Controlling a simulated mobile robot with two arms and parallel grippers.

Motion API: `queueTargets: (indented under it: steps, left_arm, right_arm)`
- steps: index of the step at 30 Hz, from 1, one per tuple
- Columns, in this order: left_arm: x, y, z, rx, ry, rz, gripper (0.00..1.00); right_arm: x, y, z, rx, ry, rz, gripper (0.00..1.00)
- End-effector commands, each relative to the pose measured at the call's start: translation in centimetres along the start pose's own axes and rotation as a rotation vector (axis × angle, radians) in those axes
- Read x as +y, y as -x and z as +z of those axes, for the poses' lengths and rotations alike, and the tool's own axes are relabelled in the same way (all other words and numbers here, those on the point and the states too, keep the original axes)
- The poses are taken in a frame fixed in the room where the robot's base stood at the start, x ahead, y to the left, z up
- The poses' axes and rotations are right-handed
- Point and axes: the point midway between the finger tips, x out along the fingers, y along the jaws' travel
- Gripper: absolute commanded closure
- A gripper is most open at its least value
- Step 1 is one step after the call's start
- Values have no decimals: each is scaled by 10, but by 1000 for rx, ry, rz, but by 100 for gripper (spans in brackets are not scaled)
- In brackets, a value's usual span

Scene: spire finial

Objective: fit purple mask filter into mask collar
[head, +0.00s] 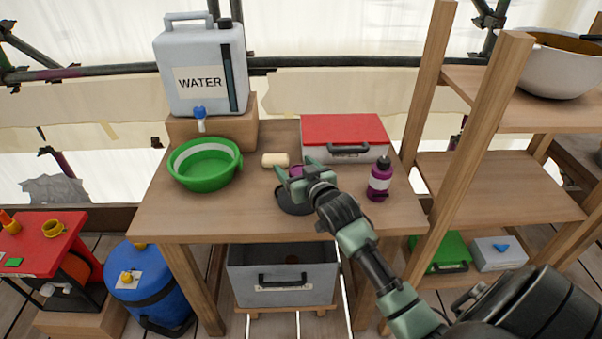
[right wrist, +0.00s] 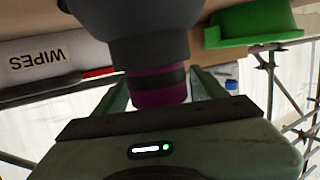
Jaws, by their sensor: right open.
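The dark grey mask (head: 293,201) lies on the wooden table. Its dark collar fills the top middle of the right wrist view (right wrist: 150,45). The purple filter (right wrist: 160,86), with a dark band around it, is at the end of the collar and in line with it; I cannot tell how deep it sits. It also shows in the head view (head: 296,171), partly hidden by my gripper. My right gripper (head: 294,169) is open, with one finger on each side of the filter and a visible gap by the right finger. My left gripper is out of view.
A green basin (head: 205,165) stands at the left, below the water container (head: 200,68). A cream roll (head: 275,160) and a red-lidded wipes box (head: 345,135) lie behind the mask. A purple bottle (head: 380,180) stands close on the right. The table's front left is clear.

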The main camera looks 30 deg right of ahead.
Motion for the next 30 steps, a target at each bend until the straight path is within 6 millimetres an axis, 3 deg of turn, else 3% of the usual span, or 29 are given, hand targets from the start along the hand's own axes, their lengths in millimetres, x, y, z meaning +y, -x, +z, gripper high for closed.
queueTargets:
  steps: [16, 21, 30]
  left_arm:
    - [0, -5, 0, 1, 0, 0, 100]
    - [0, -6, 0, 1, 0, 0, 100]
    - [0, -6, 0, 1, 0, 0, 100]
  right_arm:
    - [0, 101, 2, -3, -1, 0, 29]
    - [0, 116, 1, -2, -1, 0, 29]
    - [0, 118, 0, -2, -1, 1, 29]
